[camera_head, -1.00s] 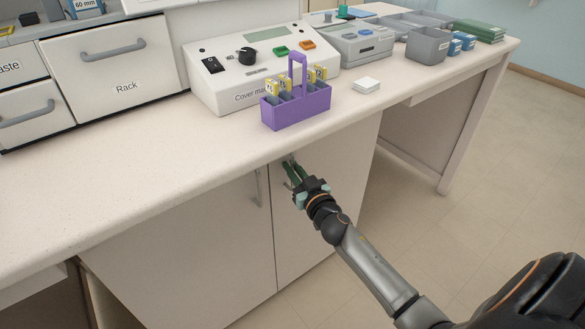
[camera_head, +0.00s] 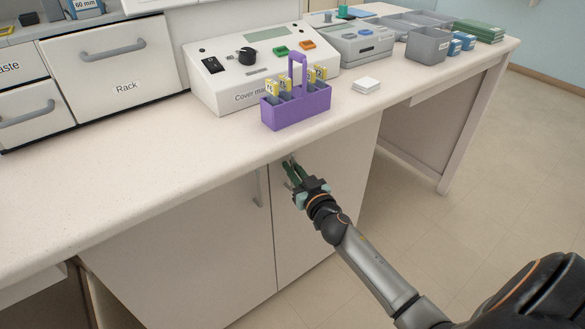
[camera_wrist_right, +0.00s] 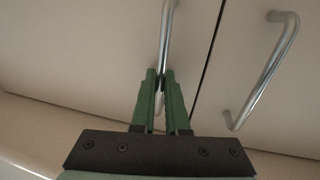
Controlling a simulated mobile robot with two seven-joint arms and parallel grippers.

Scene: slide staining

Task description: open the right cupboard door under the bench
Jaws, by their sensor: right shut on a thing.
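The right cupboard door (camera_head: 330,220) under the bench is a plain pale panel. It looks shut, level with the left door (camera_head: 190,250) across a thin seam. My right gripper (camera_head: 291,172) is at the upper part of the right door, with its green fingers around that door's upright handle. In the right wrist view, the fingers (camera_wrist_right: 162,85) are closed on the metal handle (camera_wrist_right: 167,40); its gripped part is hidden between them. The left door's handle (camera_head: 259,187) stands free, and also shows in the right wrist view (camera_wrist_right: 268,70). My left gripper is not in view.
The bench top (camera_head: 150,165) overhangs the doors just above my gripper. A purple rack (camera_head: 298,112) with yellow-topped slides stands near its front edge, before a white machine (camera_head: 235,80). The floor (camera_head: 440,250) to the right is clear apart from my arm above it.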

